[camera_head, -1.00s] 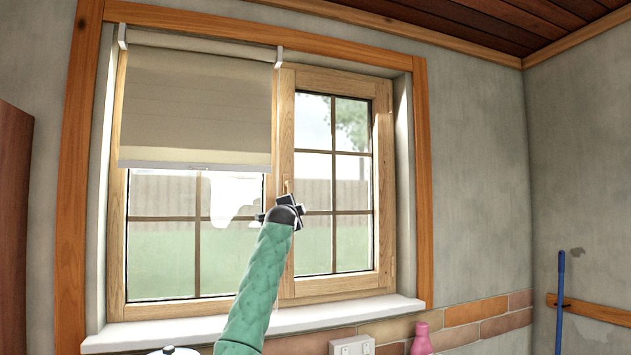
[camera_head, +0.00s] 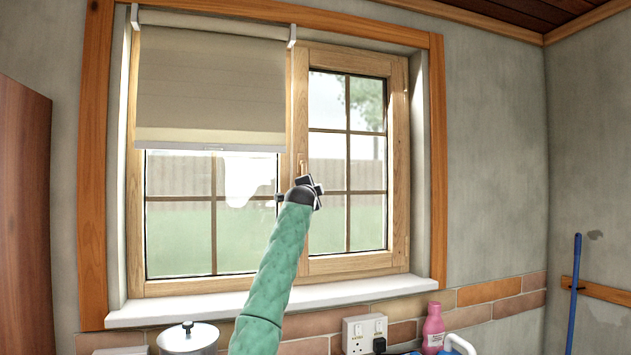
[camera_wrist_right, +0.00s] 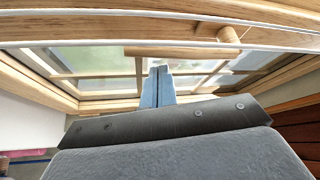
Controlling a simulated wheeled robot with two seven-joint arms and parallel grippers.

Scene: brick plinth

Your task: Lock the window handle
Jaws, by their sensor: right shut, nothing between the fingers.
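The wooden window (camera_head: 400,150) has a right-hand sash that sits flush in its frame. Its small wooden handle (camera_head: 302,167) is on the middle post; only an upright upper part shows, and the rest is hidden behind my gripper. In the right wrist view, the handle (camera_wrist_right: 175,51) looks like a wooden bar with a round stem at one end, just beyond my fingers. My right gripper (camera_head: 316,186) is at the end of the green-sleeved arm, in front of the post. Its fingers are together and empty in the wrist view (camera_wrist_right: 158,72). I cannot tell whether they touch the handle. My left gripper is not in view.
A roller blind (camera_head: 210,90) covers the upper left pane. A white sill (camera_head: 270,300) runs below the window. Under it are a lidded pot (camera_head: 188,338), a socket (camera_head: 358,330) and a pink bottle (camera_head: 433,325). A brown cabinet (camera_head: 22,220) stands at the left.

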